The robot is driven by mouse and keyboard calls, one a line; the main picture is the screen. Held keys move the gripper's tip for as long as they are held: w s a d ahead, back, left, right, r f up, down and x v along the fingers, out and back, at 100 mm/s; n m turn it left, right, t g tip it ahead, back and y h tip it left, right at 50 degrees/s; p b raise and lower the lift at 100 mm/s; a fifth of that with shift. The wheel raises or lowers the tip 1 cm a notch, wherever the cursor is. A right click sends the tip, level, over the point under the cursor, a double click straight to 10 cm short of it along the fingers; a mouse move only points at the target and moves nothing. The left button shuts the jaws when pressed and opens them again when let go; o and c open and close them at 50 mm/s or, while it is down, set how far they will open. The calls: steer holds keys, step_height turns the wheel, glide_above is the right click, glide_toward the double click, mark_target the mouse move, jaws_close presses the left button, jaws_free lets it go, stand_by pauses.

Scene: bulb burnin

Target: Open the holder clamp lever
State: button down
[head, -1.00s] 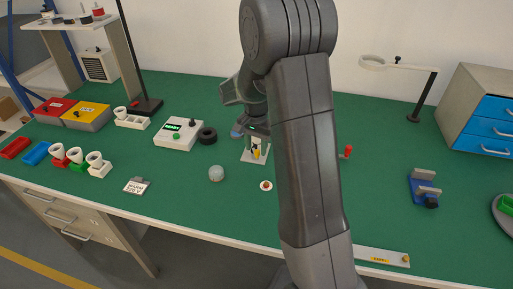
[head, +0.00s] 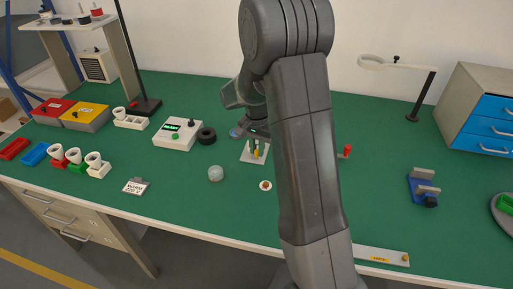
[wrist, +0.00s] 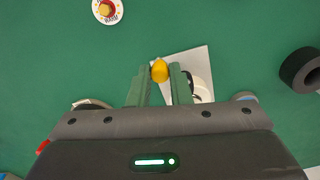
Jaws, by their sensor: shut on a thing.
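The holder's pale base plate (head: 247,157) lies on the green bench beneath my gripper; it also shows in the wrist view (wrist: 199,58). The yellow knob (wrist: 160,71), which looks like the end of the clamp lever, sits between my fingertips. My gripper (wrist: 163,74) is shut on it, with the two greenish fingers on either side. The knob also shows small and low at my gripper in the head view (head: 256,153). A white round part of the holder (wrist: 200,88) shows partly behind the right finger. The rest of the holder is hidden by my gripper.
A black ring (head: 207,135) and a tester box with a green button (head: 178,134) stand to the left. A clear round dome (head: 216,173) and a round red-button label (head: 265,185) lie nearer the front. A blue clamp-like fixture (head: 423,187) stands at right.

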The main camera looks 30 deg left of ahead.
steer(key=n, duration=0.2)
steer(key=w+n, duration=0.1)
steer(key=n, duration=0.1)
steer(key=w+d+n, duration=0.1)
steer(key=n, duration=0.1)
steer(key=w+n, duration=0.1)
steer(key=n, duration=0.2)
steer(key=shift+w+r, duration=0.1)
steer(key=shift+w, duration=0.1)
steer(key=shift+w+a+n, duration=0.15)
steer(key=shift+w+n, duration=0.25)
steer(key=shift+n, duration=0.8)
steer(key=c, duration=1.3)
jaws_free()
step_height(320, 180, up, 14)
steer(key=shift+f, duration=0.1)
steer(key=shift+f, duration=0.1)
